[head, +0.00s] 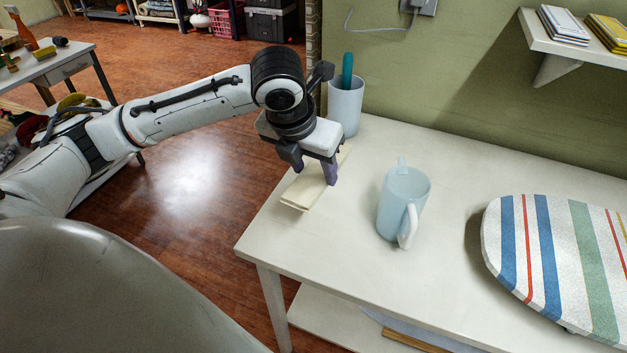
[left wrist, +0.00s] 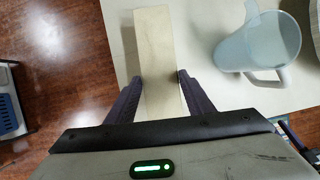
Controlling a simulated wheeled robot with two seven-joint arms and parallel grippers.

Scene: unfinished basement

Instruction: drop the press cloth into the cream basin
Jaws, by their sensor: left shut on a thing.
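A flat, folded cream cloth, seemingly the press cloth (head: 302,194), is at the left edge of the white table. My left gripper (head: 312,172) points down over it with a finger on either side, shut on it. In the left wrist view the cloth (left wrist: 155,45) is a long pale strip between the two dark fingers (left wrist: 157,88). I cannot tell whether it rests on the tabletop or is just above it. No cream basin shows in either view. My right gripper is not in view.
A pale blue jug (head: 403,203) stands right of the cloth, also in the left wrist view (left wrist: 262,42). A light cup (head: 345,108) with a teal-handled tool stands behind my gripper. A striped ironing board (head: 560,260) lies at right. The white table (head: 330,245) is clear in front.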

